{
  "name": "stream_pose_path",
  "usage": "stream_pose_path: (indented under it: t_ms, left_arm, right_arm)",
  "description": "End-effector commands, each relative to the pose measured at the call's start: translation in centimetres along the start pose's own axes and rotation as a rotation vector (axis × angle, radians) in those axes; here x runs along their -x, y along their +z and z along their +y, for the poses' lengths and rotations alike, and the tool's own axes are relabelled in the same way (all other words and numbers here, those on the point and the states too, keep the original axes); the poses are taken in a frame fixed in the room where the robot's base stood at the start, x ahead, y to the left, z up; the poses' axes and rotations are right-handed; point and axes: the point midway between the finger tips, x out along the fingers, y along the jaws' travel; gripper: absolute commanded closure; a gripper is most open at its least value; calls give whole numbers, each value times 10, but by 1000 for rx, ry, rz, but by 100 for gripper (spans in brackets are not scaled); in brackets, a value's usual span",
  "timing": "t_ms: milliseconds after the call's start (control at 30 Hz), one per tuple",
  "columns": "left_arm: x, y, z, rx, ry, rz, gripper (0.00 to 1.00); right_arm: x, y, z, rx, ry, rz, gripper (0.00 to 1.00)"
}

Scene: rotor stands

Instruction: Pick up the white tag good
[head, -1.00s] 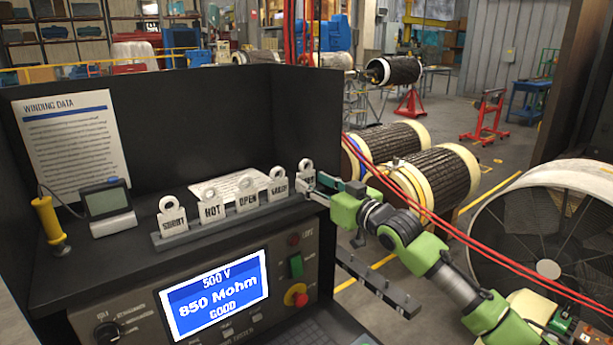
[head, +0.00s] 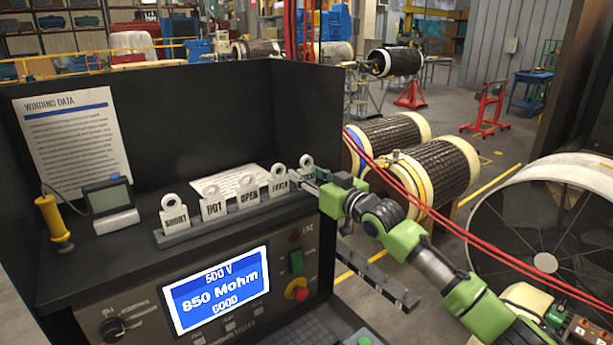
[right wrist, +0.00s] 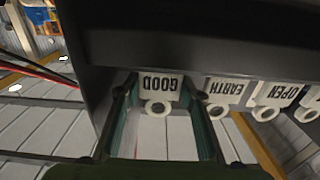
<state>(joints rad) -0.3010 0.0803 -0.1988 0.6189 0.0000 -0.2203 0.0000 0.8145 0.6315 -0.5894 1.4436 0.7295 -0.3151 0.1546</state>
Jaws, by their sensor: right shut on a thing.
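The white good tag, a plate with a ring on top, stands at the right end of the tag row; its ring (head: 307,161) shows in the head view, and my gripper hides much of its plate. In the right wrist view the tag (right wrist: 160,84) reads GOOD upside down and sits between the two fingers. My right gripper (head: 314,181) is shut on the tag at the rack's right end; it also shows in the right wrist view (right wrist: 161,100). The tag appears still in line with the others. My left gripper is not in view.
White tags SHORT (head: 175,214), HOT (head: 213,206), OPEN (head: 249,196) and EARTH (head: 279,185) stand on the dark rack (head: 205,231), EARTH close beside the gripper. The tester screen (head: 220,292) is below. Red cables (head: 420,207) hang near my right arm.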

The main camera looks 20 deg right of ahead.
Motion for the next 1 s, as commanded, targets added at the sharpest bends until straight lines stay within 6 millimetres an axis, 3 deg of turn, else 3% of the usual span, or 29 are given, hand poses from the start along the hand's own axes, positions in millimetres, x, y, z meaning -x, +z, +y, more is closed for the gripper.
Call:
stream_pose_path:
  t_ms: [167,333,633,800,1000]
  left_arm:
    - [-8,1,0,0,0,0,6]
    - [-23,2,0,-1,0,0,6]
    - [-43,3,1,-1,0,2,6]
    - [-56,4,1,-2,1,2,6]
    - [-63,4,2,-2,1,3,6]
  right_arm:
    - [0,-9,0,0,0,3,77]
    - [2,-33,-2,2,-1,6,77]
    - [41,-93,-38,4,-1,7,77]
    - [72,-108,-65,3,-2,6,77]
    - [95,-124,-86,2,0,4,77]
